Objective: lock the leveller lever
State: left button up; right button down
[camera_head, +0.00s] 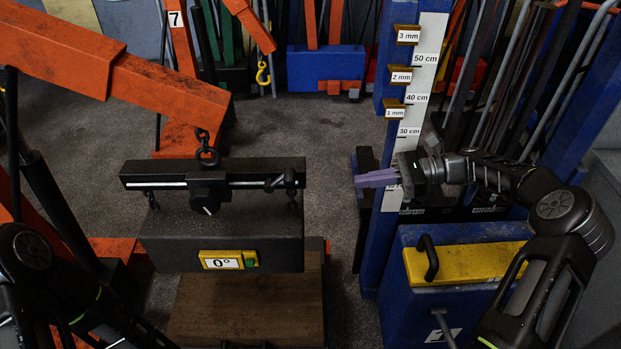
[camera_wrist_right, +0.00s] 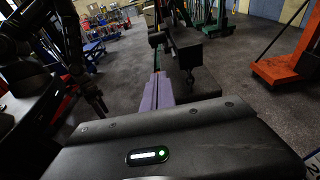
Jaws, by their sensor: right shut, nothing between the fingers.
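The leveller (camera_head: 255,182) is a black beam with a pale stripe, hung by a hook and chain from an orange crane arm (camera_head: 150,85). A black knob-like part with a white mark (camera_head: 207,200) sits at its middle, and a small black lever-like part (camera_head: 280,181) near its right end; I cannot tell whether it is locked. A black block (camera_head: 165,232) with a yellow 0° display (camera_head: 229,260) hangs below. My right gripper (camera_head: 358,180) is shut and empty, apart from and right of the leveller. Its purple fingers (camera_wrist_right: 158,93) show in the right wrist view. My left gripper is out of view.
A blue post with a centimetre scale (camera_head: 418,85) stands close to my right gripper. Below it is a blue box with a yellow top (camera_head: 470,262). A wooden surface (camera_head: 245,305) lies under the block. Open floor (camera_head: 330,130) lies behind the leveller.

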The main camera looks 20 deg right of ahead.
jog(key=shift+a, duration=0.2)
jog(key=r+p+x, duration=0.2)
jog(key=x, duration=1)
jog(key=shift+a+r, duration=0.15)
jog(key=shift+a, duration=0.4)
jog(key=shift+w, duration=0.15)
jog(key=shift+r, duration=0.15)
jog(key=shift+a+r+h+p, duration=0.1)
jog(key=shift+r+h+p, duration=0.05)
jog(key=shift+h+p, duration=0.2)
